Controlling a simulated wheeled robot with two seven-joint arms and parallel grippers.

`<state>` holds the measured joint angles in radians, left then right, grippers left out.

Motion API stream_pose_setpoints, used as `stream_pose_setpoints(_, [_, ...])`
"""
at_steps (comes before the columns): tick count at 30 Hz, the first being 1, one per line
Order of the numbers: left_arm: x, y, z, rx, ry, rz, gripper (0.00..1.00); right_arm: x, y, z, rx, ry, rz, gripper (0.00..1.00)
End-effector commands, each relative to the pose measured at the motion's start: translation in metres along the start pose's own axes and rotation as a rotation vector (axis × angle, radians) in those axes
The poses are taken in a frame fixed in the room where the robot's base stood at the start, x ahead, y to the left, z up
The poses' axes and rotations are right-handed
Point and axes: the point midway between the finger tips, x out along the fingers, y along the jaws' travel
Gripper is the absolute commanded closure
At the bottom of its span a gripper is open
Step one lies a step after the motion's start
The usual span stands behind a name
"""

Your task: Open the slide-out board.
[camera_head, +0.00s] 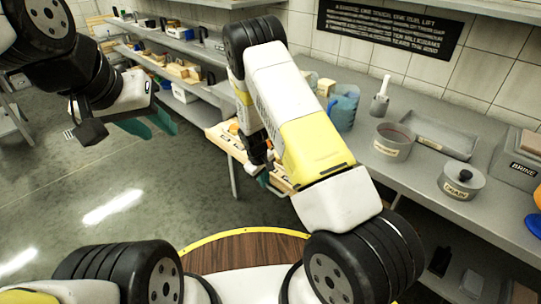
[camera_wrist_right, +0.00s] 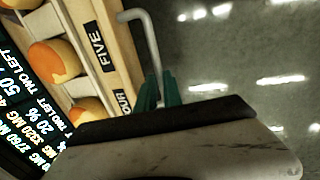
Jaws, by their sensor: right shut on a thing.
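The slide-out board (camera_head: 226,141) is pale wood and shows below the counter's front edge, partly hidden behind my right arm. In the right wrist view its front strip (camera_wrist_right: 108,45) carries black labels reading "FIVE" and "FOUR", with orange-and-yellow cheese wheels (camera_wrist_right: 55,62) in a row behind. A bent grey metal handle (camera_wrist_right: 148,38) stands out from that front. My right gripper (camera_wrist_right: 158,92) has its teal fingers shut on the handle; in the head view its fingers are mostly hidden. My left gripper (camera_head: 150,122) is open and empty, over the floor away from the board.
The grey counter (camera_head: 425,185) on the right bears a grey pot (camera_head: 393,142), a lidded pot (camera_head: 461,183), a tray (camera_head: 440,136) and a blue jug (camera_head: 343,106). A round wooden top (camera_head: 245,250) lies close in front of me. The floor (camera_head: 110,185) at left is clear.

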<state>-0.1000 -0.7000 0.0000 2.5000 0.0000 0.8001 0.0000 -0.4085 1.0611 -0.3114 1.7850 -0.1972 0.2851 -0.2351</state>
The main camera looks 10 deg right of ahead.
Motion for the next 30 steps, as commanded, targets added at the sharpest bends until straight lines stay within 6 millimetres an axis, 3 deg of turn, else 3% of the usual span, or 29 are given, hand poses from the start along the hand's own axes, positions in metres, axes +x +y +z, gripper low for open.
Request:
stream_pose_setpoints(1, [0.000, 0.000, 0.000, 0.000, 0.000, 0.000, 0.64, -0.004, -0.018, 0.000, -0.009, -0.002, -0.003, 1.00])
stream_pose_setpoints(6, [0.000, 0.000, 0.000, 0.000, 0.000, 0.000, 0.64, -0.012, -0.064, 0.000, -0.008, -0.002, -0.002, 1.00])
stream_pose_setpoints(15, [0.000, 0.000, 0.000, 0.000, 0.000, 0.000, 0.64, -0.025, -0.130, 0.000, -0.005, -0.002, -0.001, 1.00])
stream_pose_setpoints(22, [0.000, 0.000, 0.000, 0.000, 0.000, 0.000, 0.64, -0.030, -0.159, -0.001, -0.004, -0.002, -0.001, 1.00])
stream_pose_setpoints(30, [0.000, 0.000, 0.000, 0.000, 0.000, 0.000, 0.64, -0.032, -0.170, -0.001, 0.000, -0.002, -0.002, 1.00])
